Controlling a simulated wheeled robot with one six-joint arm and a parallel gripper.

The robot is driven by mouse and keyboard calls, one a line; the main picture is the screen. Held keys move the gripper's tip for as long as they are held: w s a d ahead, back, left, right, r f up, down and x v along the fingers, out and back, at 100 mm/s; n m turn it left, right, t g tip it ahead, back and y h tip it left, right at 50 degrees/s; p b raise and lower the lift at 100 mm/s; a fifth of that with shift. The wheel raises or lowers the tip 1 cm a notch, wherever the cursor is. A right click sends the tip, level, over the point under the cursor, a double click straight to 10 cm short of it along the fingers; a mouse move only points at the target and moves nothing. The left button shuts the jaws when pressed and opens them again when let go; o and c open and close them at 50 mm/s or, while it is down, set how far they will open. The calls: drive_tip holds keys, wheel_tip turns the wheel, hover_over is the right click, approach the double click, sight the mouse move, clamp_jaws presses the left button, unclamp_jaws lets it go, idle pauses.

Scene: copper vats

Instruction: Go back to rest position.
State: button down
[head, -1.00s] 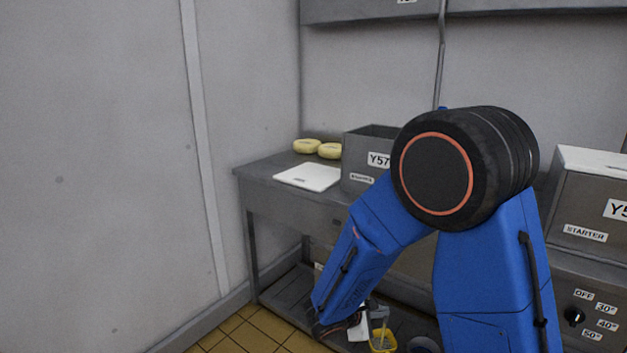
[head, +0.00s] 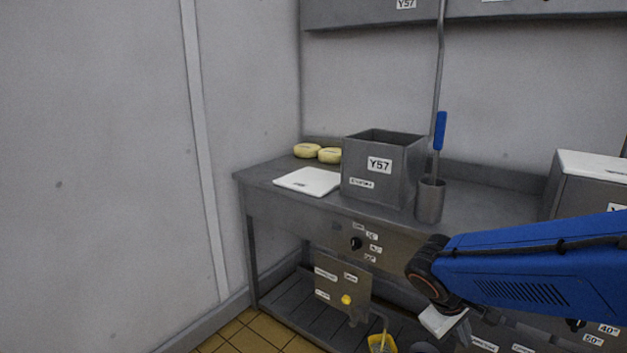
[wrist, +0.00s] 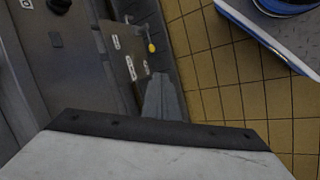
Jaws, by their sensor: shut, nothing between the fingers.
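My gripper (wrist: 162,90) shows in the wrist view as narrow grey fingers held together, with nothing between them. It points past the front of the steel bench towards the tiled floor. In the head view my blue arm reaches in from the right edge, and its pale wrist end hangs in front of the bench. The fingertips are not clear in the head view.
The steel bench (head: 272,184) carries two cheeses (head: 307,150), a white scale (head: 308,181), a steel Y57 box (head: 395,168) and a cup (head: 430,201) with a blue-handled tool. A yellow container (head: 382,343) sits low below. Tiled floor (head: 245,335) is open at lower left.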

drive_tip(key=s+a+r+m+t+y, duration=0.1)
drive_tip(key=s+r+m+y, duration=0.1)
drive_tip(key=s, duration=0.3)
drive_tip(key=s+a+r+m+t+y, duration=0.1)
drive_tip(key=s+a+r+m+y, duration=0.1)
drive_tip(key=s, duration=0.4)
wheel_tip(320, 180, up, 2)
drive_tip(key=shift+s+a+r+m+t+y, duration=0.25)
drive_tip(key=shift+m+t+y, duration=0.2)
drive_tip(key=shift+y, duration=0.25)
